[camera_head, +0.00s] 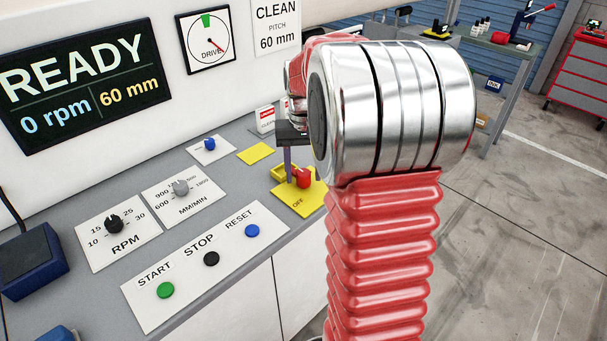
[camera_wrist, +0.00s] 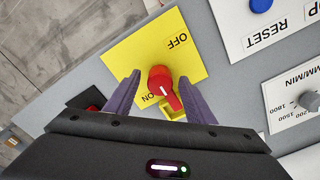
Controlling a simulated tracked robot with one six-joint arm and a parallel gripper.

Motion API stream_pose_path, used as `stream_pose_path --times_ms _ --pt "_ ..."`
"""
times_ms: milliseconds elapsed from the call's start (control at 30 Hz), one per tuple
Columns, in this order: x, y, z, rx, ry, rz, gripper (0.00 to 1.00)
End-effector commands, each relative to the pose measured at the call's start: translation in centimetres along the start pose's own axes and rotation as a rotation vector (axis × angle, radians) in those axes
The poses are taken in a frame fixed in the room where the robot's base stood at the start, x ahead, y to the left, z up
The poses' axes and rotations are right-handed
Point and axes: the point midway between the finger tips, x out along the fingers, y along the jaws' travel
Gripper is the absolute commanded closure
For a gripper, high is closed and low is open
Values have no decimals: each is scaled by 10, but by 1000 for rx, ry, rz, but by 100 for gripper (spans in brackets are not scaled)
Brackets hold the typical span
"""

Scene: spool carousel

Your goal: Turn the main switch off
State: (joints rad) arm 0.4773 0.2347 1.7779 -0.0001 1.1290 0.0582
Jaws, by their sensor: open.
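The main switch is a red rotary knob (camera_head: 304,178) on a yellow plate (camera_head: 312,198) at the right end of the grey console. The wrist view shows the red knob (camera_wrist: 160,82) with a white mark, on the yellow plate (camera_wrist: 130,57). OFF is printed near the plate's top right there, and ON beside the knob's lower left. The knob's handle and mark slant towards the bottom, by ON, away from OFF. My gripper (camera_wrist: 160,76) is open, its purple fingers on either side of the knob with gaps visible. My arm hides part of the gripper in the head view.
START, STOP and RESET buttons (camera_head: 210,258) lie left of the switch. RPM (camera_head: 114,224) and MM/MIN dials (camera_head: 180,187) stand behind them. The display (camera_head: 80,85) reads READY, 0 rpm, 60 mm. Open floor (camera_head: 510,220) lies right of the console.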

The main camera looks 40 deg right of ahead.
Motion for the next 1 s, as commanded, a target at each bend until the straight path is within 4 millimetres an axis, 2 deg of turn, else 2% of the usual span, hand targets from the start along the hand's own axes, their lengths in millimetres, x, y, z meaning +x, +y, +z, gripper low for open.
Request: stream_pose_path --times_ms 133,433,1000 --pt "10 0 0 0 -1 0 51" --pt "12 0 0 -1 0 0 51" --pt "12 0 0 -1 1 1 90"
